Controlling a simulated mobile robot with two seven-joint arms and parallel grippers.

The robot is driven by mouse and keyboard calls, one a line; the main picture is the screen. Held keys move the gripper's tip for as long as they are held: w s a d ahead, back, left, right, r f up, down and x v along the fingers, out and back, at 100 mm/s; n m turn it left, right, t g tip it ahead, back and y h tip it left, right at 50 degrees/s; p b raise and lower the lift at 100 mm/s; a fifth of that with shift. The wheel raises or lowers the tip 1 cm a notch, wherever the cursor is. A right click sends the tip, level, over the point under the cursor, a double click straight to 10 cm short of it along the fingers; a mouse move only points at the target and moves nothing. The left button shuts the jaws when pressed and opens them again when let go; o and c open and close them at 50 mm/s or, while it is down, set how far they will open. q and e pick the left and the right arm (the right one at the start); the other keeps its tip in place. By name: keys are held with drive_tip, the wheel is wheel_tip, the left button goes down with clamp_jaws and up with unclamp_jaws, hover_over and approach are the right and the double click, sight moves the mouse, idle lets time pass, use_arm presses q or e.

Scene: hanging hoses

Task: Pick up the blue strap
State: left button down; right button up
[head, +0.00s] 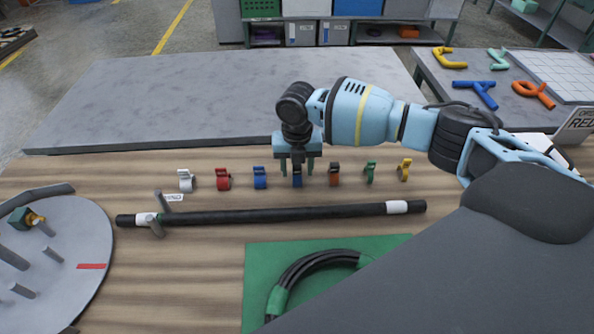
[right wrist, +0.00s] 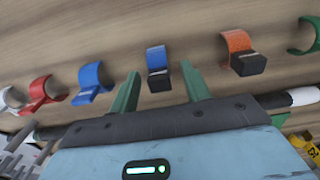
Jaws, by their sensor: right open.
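Several small straps stand in a row on the wooden table. One blue strap (head: 260,178) is third from the left, and it also shows left of my fingers in the right wrist view (right wrist: 90,83). A second strap, blue with a dark end (head: 297,181), is directly under my right gripper (head: 297,167). In the right wrist view this strap (right wrist: 156,59) lies ahead of and between the two green fingertips. My right gripper (right wrist: 160,84) is open and empty, with its fingers pointing down. In the head view its fingers partly hide the strap. My left gripper is not in view.
White (head: 186,180), red (head: 223,179), orange (head: 334,174), green (head: 370,172) and yellow (head: 405,169) straps share the row. A black hose (head: 290,214) runs in front. A green mat (head: 262,262) with coiled hose and a grey disc (head: 75,235) are nearer.

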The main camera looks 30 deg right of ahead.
sight(297, 166)
clamp_jaws()
drive_tip(key=shift+r, duration=0.1)
wheel_tip(297, 166, up, 10)
idle(0.7)
drive_tip(key=c, duration=0.7)
unclamp_jaws()
clamp_jaws()
